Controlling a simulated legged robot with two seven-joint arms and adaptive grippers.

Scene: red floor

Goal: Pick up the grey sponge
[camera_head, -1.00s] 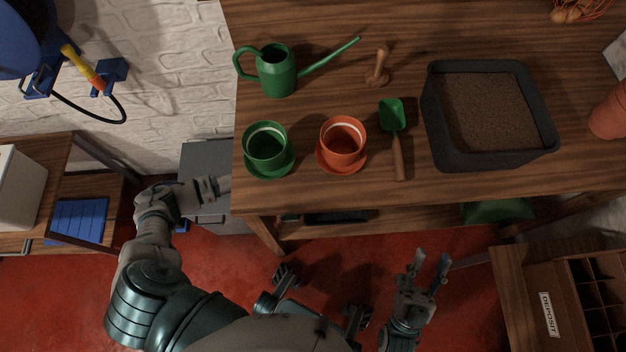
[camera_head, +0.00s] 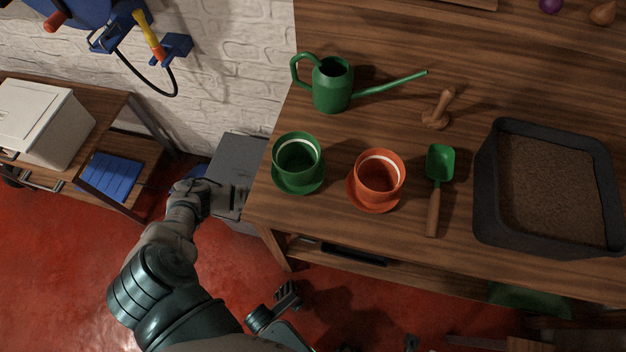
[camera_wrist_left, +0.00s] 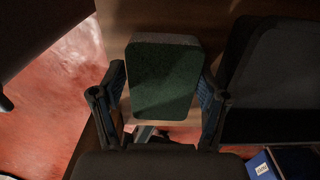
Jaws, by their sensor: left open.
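In the left wrist view, a block-shaped sponge (camera_wrist_left: 165,82) has a dark green face and a paler greyish edge at its top. It lies over a wooden surface, between the two spread fingers of my left gripper (camera_wrist_left: 160,90). Small gaps seem to show on both sides; whether a finger touches it I cannot tell. In the head view, my left arm reaches to the bench's left end; the gripper's fingers and the sponge are hidden there.
The wooden workbench (camera_head: 330,225) holds a green pot (camera_head: 298,160), an orange pot (camera_head: 379,178), a watering can (camera_head: 333,84), a trowel (camera_head: 437,190) and a soil tray (camera_head: 486,215). A dark container (camera_wrist_left: 270,85) stands right of the sponge. A grey cabinet (camera_head: 235,160) stands left.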

